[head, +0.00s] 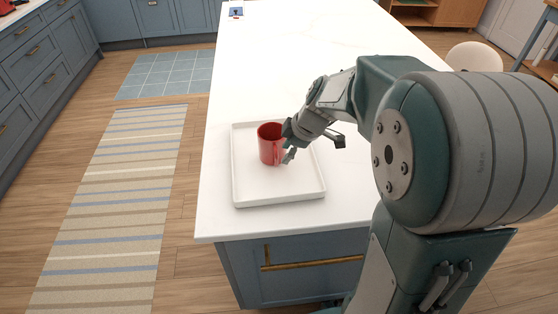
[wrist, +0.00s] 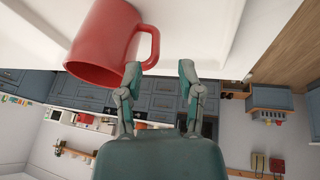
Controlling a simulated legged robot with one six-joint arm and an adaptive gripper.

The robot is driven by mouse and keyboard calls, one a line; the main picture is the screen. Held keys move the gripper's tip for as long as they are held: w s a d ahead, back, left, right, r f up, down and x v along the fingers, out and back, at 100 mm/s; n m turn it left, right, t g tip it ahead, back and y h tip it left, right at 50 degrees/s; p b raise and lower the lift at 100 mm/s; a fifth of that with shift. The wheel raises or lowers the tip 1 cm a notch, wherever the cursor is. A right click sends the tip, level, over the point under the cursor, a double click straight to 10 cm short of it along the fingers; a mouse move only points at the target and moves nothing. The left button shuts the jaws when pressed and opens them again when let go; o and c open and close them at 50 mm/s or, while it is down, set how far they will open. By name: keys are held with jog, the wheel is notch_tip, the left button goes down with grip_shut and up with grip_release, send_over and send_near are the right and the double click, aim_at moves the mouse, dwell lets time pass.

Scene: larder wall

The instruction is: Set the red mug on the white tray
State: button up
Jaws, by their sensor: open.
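The tray lies on a white counter (head: 238,86) near its front left corner. A small blue item (head: 236,12) is at the counter's far end. The counter is clear between them. A white chair (head: 474,56) stands at the right.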

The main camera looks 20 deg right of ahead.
jog(key=s+a+r+m+t+h, duration=0.1)
jog(key=s+r+m, duration=0.3)
jog(key=s+m, duration=0.3)
jog(key=s+a+r+m+t+h, duration=0.1)
jog(key=s+r+m, duration=0.3)
jog(key=s, duration=1)
jog(key=shift+a+r+m+h, duration=0.4)
jog(key=shift+a+m+h, duration=0.35)
jog(key=shift+m, duration=0.85)
